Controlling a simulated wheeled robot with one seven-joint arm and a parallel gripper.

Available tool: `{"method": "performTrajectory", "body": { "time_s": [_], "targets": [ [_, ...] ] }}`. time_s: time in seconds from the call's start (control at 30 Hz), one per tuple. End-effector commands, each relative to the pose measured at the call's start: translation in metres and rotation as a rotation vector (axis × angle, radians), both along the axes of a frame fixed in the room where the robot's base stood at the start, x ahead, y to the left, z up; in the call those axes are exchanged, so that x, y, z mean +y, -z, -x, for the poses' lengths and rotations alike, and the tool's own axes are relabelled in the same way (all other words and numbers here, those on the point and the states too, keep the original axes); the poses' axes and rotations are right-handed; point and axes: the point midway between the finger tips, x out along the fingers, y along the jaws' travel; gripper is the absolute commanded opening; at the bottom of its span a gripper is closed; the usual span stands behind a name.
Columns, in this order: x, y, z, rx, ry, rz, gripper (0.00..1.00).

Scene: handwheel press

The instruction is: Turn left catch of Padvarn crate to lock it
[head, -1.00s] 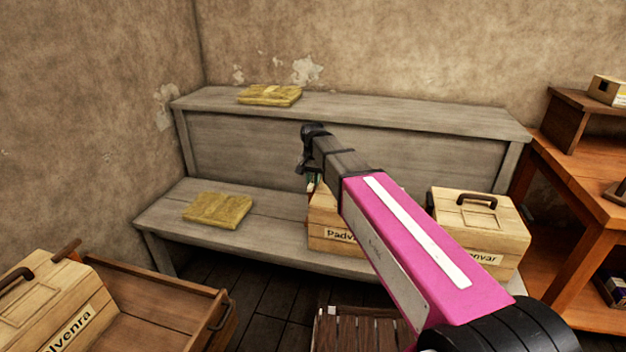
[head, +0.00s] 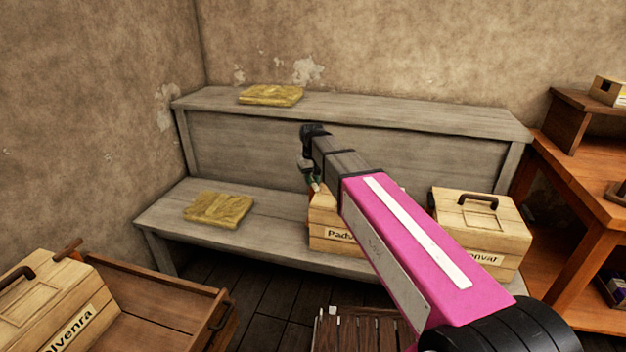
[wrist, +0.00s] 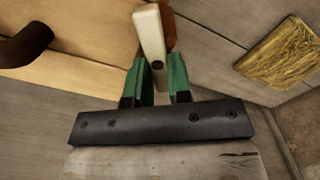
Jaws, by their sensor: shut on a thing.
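The Padvarn crate (head: 323,222) is a pale wooden box on the lower shelf of the grey bench, partly hidden behind my arm. Only the start of its label shows. In the wrist view its wooden top (wrist: 85,50) and dark handle (wrist: 24,46) lie to the left. A cream catch lever (wrist: 150,38), with a reddish-brown part behind it, stands at the crate's edge. My gripper (wrist: 157,72) has its green fingers on either side of the lever and is shut on it. In the head view my gripper (head: 315,184) is small at the crate's left end.
A second crate (head: 483,238), its label ending in "nvar", stands to the right on the same shelf. Yellow folded cloths (head: 218,209) lie on the bench.

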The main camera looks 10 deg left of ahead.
Motion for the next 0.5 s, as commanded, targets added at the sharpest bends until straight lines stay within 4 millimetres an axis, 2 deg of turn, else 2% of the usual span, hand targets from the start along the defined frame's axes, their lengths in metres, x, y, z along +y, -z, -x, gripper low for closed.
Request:
{"method": "performTrajectory", "body": {
  "time_s": [0.5],
  "targets": [
    [0.0044, -0.0005, 0.0035, 0.001, -0.492, -0.001, 0.0]
  ]
}}
